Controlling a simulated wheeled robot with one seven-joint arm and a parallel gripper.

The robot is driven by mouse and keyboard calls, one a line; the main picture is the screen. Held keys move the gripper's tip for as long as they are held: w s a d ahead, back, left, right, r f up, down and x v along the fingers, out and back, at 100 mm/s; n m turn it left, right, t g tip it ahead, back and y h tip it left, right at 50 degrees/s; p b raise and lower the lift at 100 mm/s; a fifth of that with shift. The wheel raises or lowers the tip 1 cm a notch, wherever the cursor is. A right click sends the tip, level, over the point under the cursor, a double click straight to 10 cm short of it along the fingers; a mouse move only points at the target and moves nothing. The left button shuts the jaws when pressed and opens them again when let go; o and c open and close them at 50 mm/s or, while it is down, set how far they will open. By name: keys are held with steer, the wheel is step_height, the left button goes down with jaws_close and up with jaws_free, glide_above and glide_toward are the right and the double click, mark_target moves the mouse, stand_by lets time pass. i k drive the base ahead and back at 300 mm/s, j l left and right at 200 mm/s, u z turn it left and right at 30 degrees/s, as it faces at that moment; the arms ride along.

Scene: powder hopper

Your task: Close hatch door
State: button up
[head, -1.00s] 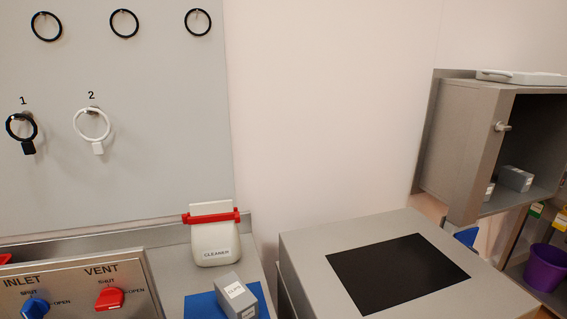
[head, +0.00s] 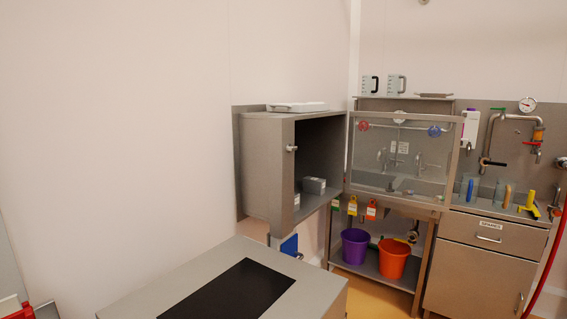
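A grey box-shaped hatch (head: 265,165) is fixed to the wall at the middle of the head view. Its front is open and faces right, showing a dark inside. A small pale latch or knob (head: 292,149) is on its near front edge. A clear panel in a grey frame (head: 455,165) stands to the right, its left edge close to the hatch's far edge. It looks like the hatch door standing open, but I cannot see the hinge clearly. Grey boxes (head: 314,185) lie inside the hatch. My gripper is not in view.
A grey cabinet with a black top panel (head: 240,292) stands in front of the hatch. Behind the clear panel is a sink bench, with a purple bucket (head: 355,246) and orange bucket (head: 393,259) below. A drawer unit (head: 482,262) and red hose (head: 552,250) are at right.

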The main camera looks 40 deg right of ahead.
mark_target(452, 155)
steer(key=l+z, duration=0.45)
steer(key=i+l+z, duration=0.2)
steer(key=z, duration=0.3)
